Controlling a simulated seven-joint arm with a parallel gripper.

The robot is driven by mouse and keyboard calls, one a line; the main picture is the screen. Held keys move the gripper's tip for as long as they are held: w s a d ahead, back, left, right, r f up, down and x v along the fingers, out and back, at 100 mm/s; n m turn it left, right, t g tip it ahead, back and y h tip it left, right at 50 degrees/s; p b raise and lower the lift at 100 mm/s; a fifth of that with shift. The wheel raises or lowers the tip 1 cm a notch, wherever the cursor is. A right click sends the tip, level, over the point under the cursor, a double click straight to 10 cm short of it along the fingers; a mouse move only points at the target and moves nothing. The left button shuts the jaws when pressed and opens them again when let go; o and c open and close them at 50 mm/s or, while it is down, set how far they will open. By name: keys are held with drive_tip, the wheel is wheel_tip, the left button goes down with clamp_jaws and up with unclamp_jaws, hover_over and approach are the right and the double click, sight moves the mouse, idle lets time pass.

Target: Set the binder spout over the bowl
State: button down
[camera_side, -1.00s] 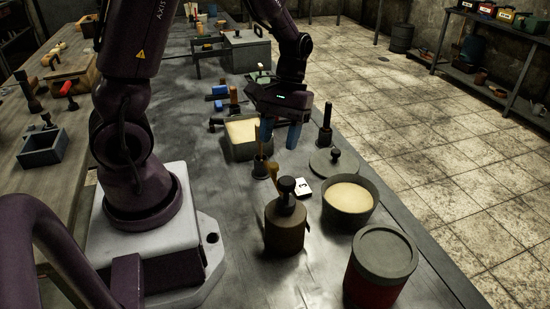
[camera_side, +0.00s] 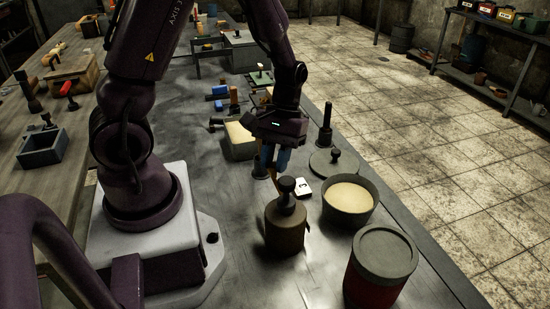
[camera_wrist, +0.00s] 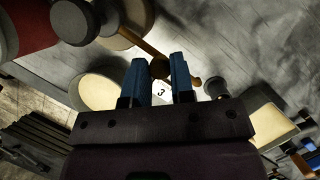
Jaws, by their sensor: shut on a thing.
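The binder bottle (camera_side: 285,228) is brown with a black cap and stands upright on the metal bench. Its brass spout (camera_wrist: 139,46) reaches out from under the cap, and its ball end lies between my blue fingers in the wrist view. My gripper (camera_side: 275,168) points down behind the bottle and is shut on the spout. The bowl (camera_side: 349,212) is grey, holds pale sand-like material, and stands right of the bottle. It also shows left of my fingers in the wrist view (camera_wrist: 97,91). The spout points away from the bowl. In the side view my fingers partly hide the spout.
A red can (camera_side: 378,267) with a grey lid stands in front of the bowl. A round lid (camera_side: 323,166) with a black knob lies behind it. A white card (camera_side: 303,187) marked 3 lies between bottle and bowl. A sand-filled box (camera_side: 238,143) stands behind my gripper.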

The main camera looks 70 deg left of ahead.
drive_tip(key=shift+w, duration=0.15)
drive_tip(key=w+d+m+y, duration=0.5)
drive_tip(key=w+d+m, duration=0.2)
drive_tip(key=m, duration=0.9)
drive_tip(key=shift+w+y, duration=0.15)
drive_tip(key=shift+y, duration=0.25)
drive_tip(key=shift+d+r, duration=0.1)
idle(0.3)
drive_tip(key=c, duration=1)
unclamp_jaws()
drive_tip(key=v, duration=1.2)
drive_tip(key=shift+w+d+r, duration=0.1)
drive_tip(key=shift+w+r, duration=0.2)
drive_tip(key=shift+r, duration=0.05)
